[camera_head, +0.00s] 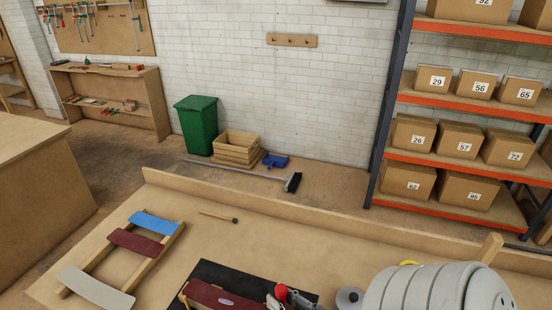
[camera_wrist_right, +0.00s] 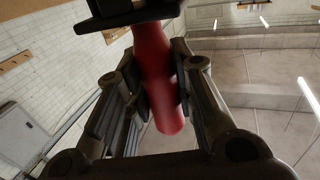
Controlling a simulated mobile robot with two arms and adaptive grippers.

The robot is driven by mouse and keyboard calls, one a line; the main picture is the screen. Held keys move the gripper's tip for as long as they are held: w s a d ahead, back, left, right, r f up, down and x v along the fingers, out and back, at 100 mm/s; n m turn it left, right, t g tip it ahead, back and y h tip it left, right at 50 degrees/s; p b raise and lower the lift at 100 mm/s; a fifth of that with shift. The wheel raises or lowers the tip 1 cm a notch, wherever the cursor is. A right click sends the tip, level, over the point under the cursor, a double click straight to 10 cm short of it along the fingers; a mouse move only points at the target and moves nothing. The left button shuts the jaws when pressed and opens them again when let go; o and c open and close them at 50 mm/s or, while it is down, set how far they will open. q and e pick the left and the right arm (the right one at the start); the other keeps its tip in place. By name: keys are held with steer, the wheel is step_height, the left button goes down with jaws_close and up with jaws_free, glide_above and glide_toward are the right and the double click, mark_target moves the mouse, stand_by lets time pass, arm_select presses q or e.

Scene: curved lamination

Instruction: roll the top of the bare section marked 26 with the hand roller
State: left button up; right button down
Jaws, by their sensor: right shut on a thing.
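The hand roller's red handle (camera_wrist_right: 157,80) stands between the dark fingers of my right gripper (camera_wrist_right: 163,92) in the wrist view. The gripper is shut on it. In the head view the red handle (camera_head: 281,291) and the gripper (camera_head: 288,299) show at the bottom edge, over the black mat (camera_head: 225,272). The roller's working end cannot be made out. A maroon curved section (camera_head: 205,291) with a pale oval mark lies on the mat, just left of the gripper. Its mark is too small to read, and its lower part is cut off. My left gripper is out of view.
A wooden frame (camera_head: 90,262) at left carries blue (camera_head: 153,222), maroon (camera_head: 134,242) and grey (camera_head: 97,287) curved pieces. A small dark-headed stick (camera_head: 218,216) lies behind the mat.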

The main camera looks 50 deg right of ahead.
mark_target(281, 288)
step_height(281, 288, up, 3)
steer(key=p, duration=0.3)
step_height(281, 288, up, 2)
steer(key=shift+r+p, duration=0.15)
steer(key=shift+p, duration=0.9)
steer(key=shift+r, duration=0.85)
steer(key=shift+w+b, duration=0.1)
steer(key=shift+b, duration=0.2)
